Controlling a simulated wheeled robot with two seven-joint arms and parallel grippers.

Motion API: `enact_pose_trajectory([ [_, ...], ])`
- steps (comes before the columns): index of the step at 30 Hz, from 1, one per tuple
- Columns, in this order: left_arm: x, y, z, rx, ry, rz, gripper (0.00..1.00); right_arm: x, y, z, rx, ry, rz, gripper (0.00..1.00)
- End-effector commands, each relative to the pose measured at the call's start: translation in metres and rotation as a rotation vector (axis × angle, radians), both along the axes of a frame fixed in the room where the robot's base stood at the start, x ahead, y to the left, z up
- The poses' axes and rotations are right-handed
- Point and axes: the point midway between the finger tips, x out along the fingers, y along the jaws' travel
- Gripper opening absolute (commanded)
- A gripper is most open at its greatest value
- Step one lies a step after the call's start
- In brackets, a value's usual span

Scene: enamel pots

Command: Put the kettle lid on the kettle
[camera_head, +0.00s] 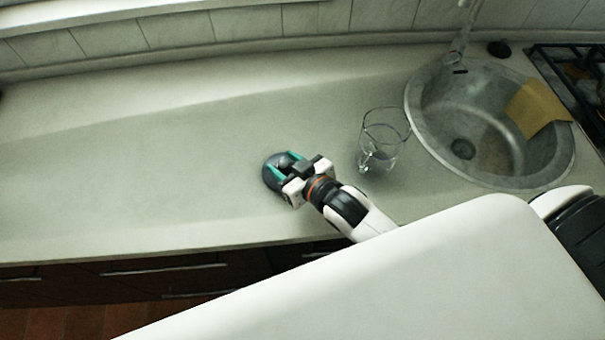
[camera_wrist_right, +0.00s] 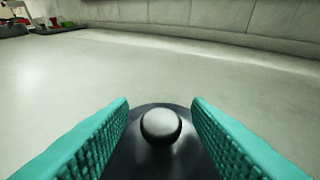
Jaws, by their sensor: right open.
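The kettle lid (camera_head: 271,174) is a dark, round lid lying on the counter in the head view. Its round grey knob (camera_wrist_right: 160,126) shows in the right wrist view, above the dark lid surface (camera_wrist_right: 150,160). My right gripper (camera_head: 284,168) is at the lid, with its teal fingers over it. In the right wrist view the open fingers (camera_wrist_right: 161,120) stand on either side of the knob, with a visible gap on both sides. I see no kettle in either view. My left gripper is not in view.
A clear glass jug (camera_head: 383,140) stands on the counter right of my right gripper. Beyond it are a round metal sink (camera_head: 419,110) with a yellow cloth (camera_head: 537,108) and a stove (camera_head: 580,75). The counter (camera_head: 120,170) to the left is clear.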

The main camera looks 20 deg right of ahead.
Motion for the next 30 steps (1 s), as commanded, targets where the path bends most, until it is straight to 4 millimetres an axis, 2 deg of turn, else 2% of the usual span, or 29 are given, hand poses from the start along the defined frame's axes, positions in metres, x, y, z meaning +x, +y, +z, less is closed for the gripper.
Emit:
enact_pose_trajectory([
  [1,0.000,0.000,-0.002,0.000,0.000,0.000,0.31,-0.013,-0.004,0.003,-0.001,0.002,0.000,0.45],
  [6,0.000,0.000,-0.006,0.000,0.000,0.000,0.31,-0.044,-0.014,0.016,-0.001,0.002,0.000,0.45],
  [12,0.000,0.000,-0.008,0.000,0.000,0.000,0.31,-0.066,-0.021,0.026,-0.002,0.002,-0.001,0.45],
  [17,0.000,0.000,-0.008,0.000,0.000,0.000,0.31,-0.071,-0.023,0.029,-0.001,0.000,-0.001,0.45],
  [30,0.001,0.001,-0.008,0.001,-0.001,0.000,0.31,-0.071,-0.023,0.030,-0.001,0.000,-0.001,0.45],
])
